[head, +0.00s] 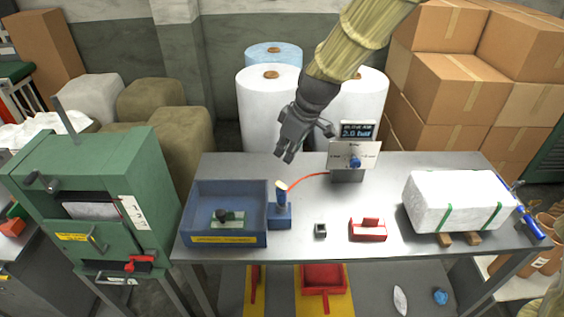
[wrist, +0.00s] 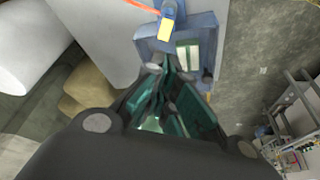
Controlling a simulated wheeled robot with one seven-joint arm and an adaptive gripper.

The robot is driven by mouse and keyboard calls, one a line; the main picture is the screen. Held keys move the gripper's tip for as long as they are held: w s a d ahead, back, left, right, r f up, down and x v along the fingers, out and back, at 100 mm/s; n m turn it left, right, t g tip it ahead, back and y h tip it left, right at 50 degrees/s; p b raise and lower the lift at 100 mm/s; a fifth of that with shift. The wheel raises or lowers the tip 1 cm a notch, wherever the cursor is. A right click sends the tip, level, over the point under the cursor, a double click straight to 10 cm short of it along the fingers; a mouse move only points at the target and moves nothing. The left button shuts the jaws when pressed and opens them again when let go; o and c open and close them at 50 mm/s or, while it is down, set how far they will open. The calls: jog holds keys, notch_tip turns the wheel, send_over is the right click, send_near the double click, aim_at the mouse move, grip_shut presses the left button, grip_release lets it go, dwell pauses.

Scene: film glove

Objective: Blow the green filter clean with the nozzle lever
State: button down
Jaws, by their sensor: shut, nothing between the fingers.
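The green filter (head: 236,219) lies in an open blue tray (head: 231,240) at the left of the grey table, with a dark knob on it. The nozzle lever (head: 282,194) stands upright in a blue holder (head: 281,218) just right of the tray, with a red hose attached. My gripper (head: 284,157) is shut and empty above the table's back edge, above and behind the nozzle, touching nothing. In the wrist view, the nozzle's yellow top (wrist: 168,12) shows beyond my fingers, which hide part of the tray area.
A panel (head: 354,155) with a blue knob and a display reading about 2.0 bar stands at the back. A green machine (head: 120,190) is left.

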jog(key=shift+b+v, duration=0.75)
jog(key=shift+v, duration=1.7)
